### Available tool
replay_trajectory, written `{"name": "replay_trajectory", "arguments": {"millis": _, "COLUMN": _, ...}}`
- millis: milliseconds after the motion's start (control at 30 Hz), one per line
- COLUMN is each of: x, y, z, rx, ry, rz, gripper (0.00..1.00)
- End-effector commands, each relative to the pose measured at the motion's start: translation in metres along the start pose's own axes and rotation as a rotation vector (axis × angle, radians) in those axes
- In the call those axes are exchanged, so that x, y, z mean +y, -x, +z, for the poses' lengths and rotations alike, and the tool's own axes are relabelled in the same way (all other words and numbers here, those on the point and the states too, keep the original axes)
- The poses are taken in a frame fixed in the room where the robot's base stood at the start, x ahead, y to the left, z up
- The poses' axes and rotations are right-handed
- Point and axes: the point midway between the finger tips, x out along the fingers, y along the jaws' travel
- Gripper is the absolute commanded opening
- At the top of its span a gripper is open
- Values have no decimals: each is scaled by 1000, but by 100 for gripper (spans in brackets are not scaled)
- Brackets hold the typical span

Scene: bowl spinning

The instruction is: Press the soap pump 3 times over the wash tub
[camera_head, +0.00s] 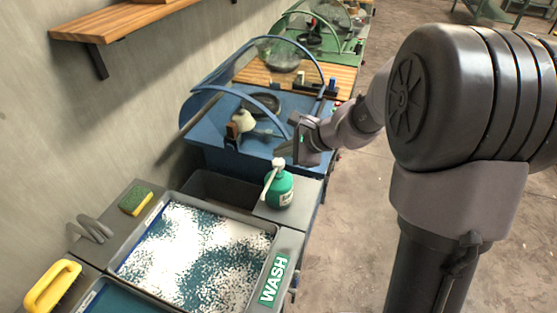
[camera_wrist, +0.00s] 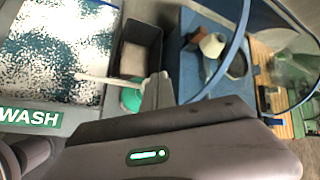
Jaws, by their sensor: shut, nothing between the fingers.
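The soap pump is a green bottle (camera_head: 280,190) with a white head and a long white spout, standing upright on the grey ledge at the tub's far right corner. Its spout points toward the wash tub (camera_head: 289,245), which is full of white foam over teal water. In the wrist view the soap pump (camera_wrist: 131,100) is partly hidden by my fingers, and its white spout reaches left toward the wash tub (camera_wrist: 75,122). My gripper (camera_head: 284,154) is shut and empty, close above the pump head; I cannot tell whether they touch. The fingertips also show in the wrist view (camera_wrist: 156,90).
A dark bin (camera_head: 222,190) sits beside the bottle. A green and yellow sponge (camera_head: 136,201) and a yellow-handled tool (camera_head: 52,286) lie on the left. A blue bench (camera_head: 215,125) with a wheel and curved guard stands beyond. A wooden shelf (camera_head: 130,20) is on the wall.

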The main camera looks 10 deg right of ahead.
Motion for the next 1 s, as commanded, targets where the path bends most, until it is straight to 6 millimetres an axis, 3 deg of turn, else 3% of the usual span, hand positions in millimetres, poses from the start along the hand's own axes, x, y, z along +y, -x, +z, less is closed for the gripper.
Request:
{"name": "replay_trajectory", "arguments": {"millis": 533, "x": -26, "y": 35, "z": 26, "rx": 0, "ry": 1, "rz": 0, "gripper": 0}}
{"name": "replay_trajectory", "arguments": {"millis": 1000, "x": -25, "y": 35, "z": 25, "rx": 0, "ry": 0, "rz": 0, "gripper": 0}}
